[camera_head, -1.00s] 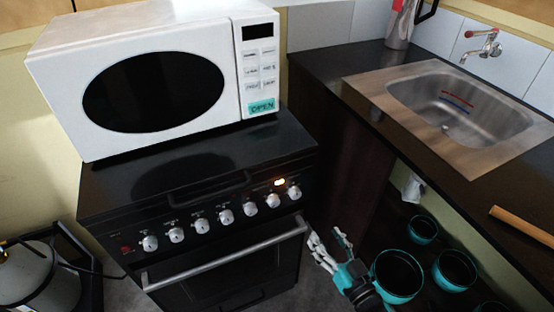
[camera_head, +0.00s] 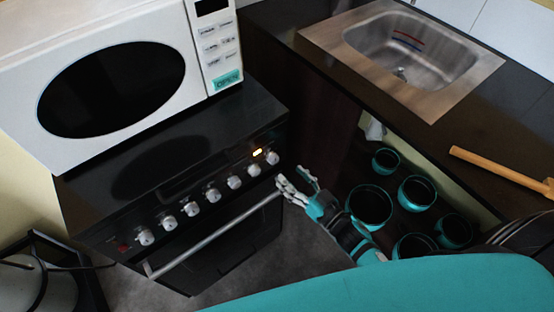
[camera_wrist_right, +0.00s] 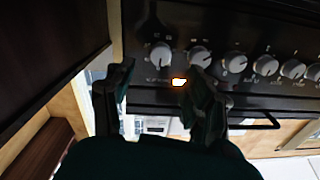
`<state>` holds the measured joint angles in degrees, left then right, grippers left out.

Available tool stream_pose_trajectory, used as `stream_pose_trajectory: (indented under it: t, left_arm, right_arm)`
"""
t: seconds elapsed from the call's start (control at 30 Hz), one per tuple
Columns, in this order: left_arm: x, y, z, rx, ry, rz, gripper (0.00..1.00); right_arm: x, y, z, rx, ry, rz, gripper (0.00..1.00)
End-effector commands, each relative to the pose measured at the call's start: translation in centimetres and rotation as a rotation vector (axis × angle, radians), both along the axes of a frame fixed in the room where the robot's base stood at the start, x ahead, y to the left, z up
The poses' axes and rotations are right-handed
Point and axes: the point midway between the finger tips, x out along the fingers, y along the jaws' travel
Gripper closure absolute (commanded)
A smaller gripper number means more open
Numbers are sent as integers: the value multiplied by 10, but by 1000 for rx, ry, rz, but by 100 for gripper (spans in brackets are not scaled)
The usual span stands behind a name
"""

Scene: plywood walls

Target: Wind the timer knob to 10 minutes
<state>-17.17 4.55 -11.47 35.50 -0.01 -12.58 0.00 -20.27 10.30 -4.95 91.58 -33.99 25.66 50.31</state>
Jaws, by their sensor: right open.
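The black stove (camera_head: 180,150) has a row of several white knobs along its front; which one is the timer cannot be told. The rightmost knob (camera_head: 271,157) is beside a lit orange lamp (camera_head: 257,152). My right gripper (camera_head: 291,178) is open and empty, just in front of and slightly below that knob, near the right end of the oven handle. In the right wrist view its two fingers (camera_wrist_right: 158,92) are spread apart. The end knob (camera_wrist_right: 160,55) shows in the gap beyond them, not touched. My left gripper is out of view.
A white microwave (camera_head: 115,85) stands on the stove. The oven handle (camera_head: 215,235) sticks out below the knobs. To the right are a dark counter with a sink (camera_head: 410,50), a wooden stick (camera_head: 500,172) and several teal-rimmed pots (camera_head: 370,206) below it.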

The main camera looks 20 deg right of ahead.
Motion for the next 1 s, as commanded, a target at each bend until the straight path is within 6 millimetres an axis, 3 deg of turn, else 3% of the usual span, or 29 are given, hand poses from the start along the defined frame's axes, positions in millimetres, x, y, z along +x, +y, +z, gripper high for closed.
stream_pose_trajectory:
  t: [0.1,0.3,0.77,1.0]
  left_arm:
    - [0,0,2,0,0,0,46]
    - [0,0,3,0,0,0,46]
    - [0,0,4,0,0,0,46]
    - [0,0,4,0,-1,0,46]
  right_arm:
    - [25,10,1,1,-2,-1,45]
    - [53,22,0,1,-1,0,45]
    - [65,27,0,0,1,-1,45]
    - [65,27,0,0,1,-1,76]
